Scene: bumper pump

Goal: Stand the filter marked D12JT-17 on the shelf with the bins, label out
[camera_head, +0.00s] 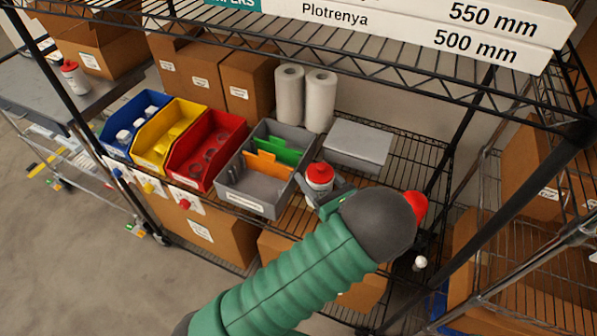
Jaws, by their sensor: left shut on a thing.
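A filter (319,181) with a red top and a white body is on the shelf with the bins, just right of the grey bin. It looks upright. Its marking is too small to read. My left gripper (325,197) is shut on this filter, its dark fingers low around the body and hiding its base, so I cannot tell whether it touches the shelf. The wire shelf (405,165) holds blue (135,122), yellow (167,137), red (205,153) and grey (255,192) bins. My right gripper is not in view.
A grey flat box (357,146) lies right behind the filter, and two white rolls (304,98) stand behind the bins. Cardboard boxes (200,72) line the back. Bare shelf shows at the right. Another red-topped white container (74,77) stands on the grey cart at left.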

